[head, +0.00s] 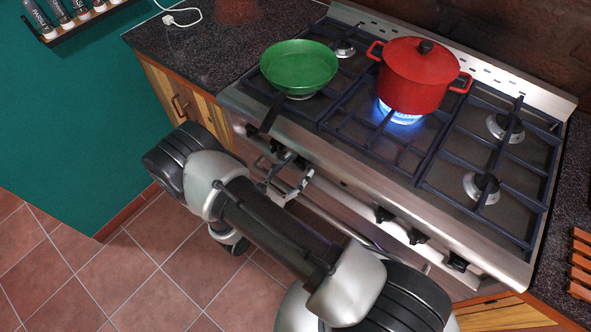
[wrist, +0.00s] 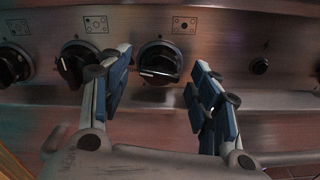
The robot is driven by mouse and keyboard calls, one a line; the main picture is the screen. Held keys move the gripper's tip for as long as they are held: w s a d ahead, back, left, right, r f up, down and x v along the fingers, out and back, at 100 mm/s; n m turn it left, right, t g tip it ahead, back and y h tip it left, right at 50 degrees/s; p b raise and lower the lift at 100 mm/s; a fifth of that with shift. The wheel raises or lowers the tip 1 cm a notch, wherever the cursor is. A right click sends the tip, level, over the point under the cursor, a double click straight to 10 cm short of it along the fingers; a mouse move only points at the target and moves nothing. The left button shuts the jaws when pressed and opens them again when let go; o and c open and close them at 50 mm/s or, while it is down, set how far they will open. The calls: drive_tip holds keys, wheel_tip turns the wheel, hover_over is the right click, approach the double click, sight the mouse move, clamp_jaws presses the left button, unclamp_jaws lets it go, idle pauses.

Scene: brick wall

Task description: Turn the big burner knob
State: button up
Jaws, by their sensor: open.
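In the wrist view, a dark round knob (wrist: 160,60) with a pale ring and a white mark sits on the steel front panel. Its white mark lies almost level, and a small burner diagram is above it to the right. My gripper (wrist: 160,68) is open, one finger on either side of this knob, with nothing held. I cannot tell whether the fingers touch it. In the head view, my gripper (head: 287,182) is at the stove's front panel, below the green pan. A blue flame (head: 400,112) burns under the red pot (head: 417,75) on the middle burner.
Two more knobs, one close by (wrist: 75,62) and one farther out (wrist: 12,66), sit left of the gripper; a small button (wrist: 260,66) is to the right. A green pan (head: 299,66) rests on the left burner, its handle reaching over the stove's front edge. Several knobs (head: 418,237) line the right front.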

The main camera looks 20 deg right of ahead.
drive_tip(key=shift+w+d, duration=0.15)
drive_tip(key=shift+d, duration=0.05)
drive_tip(key=shift+c, duration=0.5)
drive_tip(key=c, duration=1)
